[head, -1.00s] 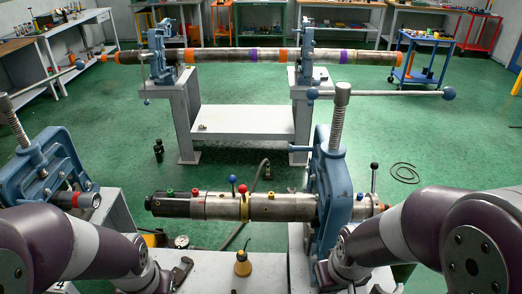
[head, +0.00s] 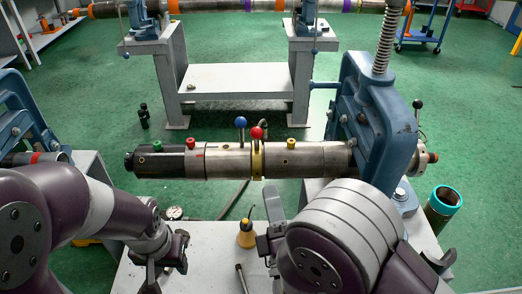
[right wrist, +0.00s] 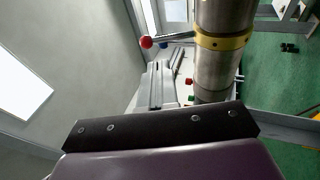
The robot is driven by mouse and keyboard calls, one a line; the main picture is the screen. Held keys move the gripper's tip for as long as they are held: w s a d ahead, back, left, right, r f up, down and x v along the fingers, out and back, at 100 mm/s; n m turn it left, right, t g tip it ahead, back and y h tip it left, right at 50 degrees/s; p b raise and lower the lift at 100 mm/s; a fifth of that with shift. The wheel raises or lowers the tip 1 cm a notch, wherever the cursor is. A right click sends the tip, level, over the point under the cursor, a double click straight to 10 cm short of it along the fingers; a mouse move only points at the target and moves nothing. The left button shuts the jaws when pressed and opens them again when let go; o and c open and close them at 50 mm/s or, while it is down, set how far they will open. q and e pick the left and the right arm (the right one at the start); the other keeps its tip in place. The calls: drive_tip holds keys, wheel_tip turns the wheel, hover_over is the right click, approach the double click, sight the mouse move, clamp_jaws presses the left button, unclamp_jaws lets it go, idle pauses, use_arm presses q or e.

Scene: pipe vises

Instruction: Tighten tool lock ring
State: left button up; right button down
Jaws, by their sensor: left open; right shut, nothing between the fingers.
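The metal tool (head: 225,162) lies level, its right part held in a blue pipe vise (head: 385,110). It has a dark left end and a yellow ring (head: 257,160) around its middle, with a red-knobbed lever (head: 257,133) and a blue-knobbed lever (head: 241,122) standing up beside it. The yellow ring also shows in the right wrist view (right wrist: 222,42). My left gripper (head: 160,268) is open and empty, in front of and below the tool's left end. My right gripper (head: 269,243) is shut and empty, in front of and below the ring, partly hidden by my right arm.
A yellow-based cone-shaped item (head: 246,234) and a dark rod (head: 241,278) are on the pale bench (head: 205,270) between my arms. A teal-rimmed pipe (head: 443,205) stands at the right.

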sight(261, 131)
drive_tip(key=p+x, duration=0.1)
drive_tip(key=x, duration=0.8)
drive_tip(key=shift+w+a, duration=0.1)
drive_tip(key=shift+w, duration=0.25)
drive_tip(key=shift+r, duration=0.1)
drive_tip(key=shift+r, duration=0.1)
drive_tip(key=w+r+m+g+h+p, duration=0.1)
drive_tip(key=w+r+g+p, duration=0.2)
drive_tip(key=p, duration=0.7)
drive_tip(key=shift+w+r+g, duration=0.1)
drive_tip(key=shift+w+g, duration=0.05)
drive_tip(key=shift+g, duration=0.25)
drive_tip(key=w+g+p, duration=0.4)
drive_tip(key=p, duration=0.4)
drive_tip(key=shift+w+r+m+h, duration=0.1)
drive_tip(key=shift+w+m+h, duration=0.05)
drive_tip(key=shift+m+h, duration=0.2)
drive_tip(key=shift+w+f+g+p, duration=0.3)
drive_tip(key=shift+w+g+p, duration=0.35)
drive_tip(key=shift+g+p, duration=0.1)
drive_tip(key=shift+w+f+m+g, duration=0.25)
drive_tip(key=shift+w+f+g, duration=0.1)
drive_tip(key=shift+w, duration=0.1)
drive_tip(key=shift+w+p, duration=0.1)
drive_tip(key=shift+p, duration=0.2)
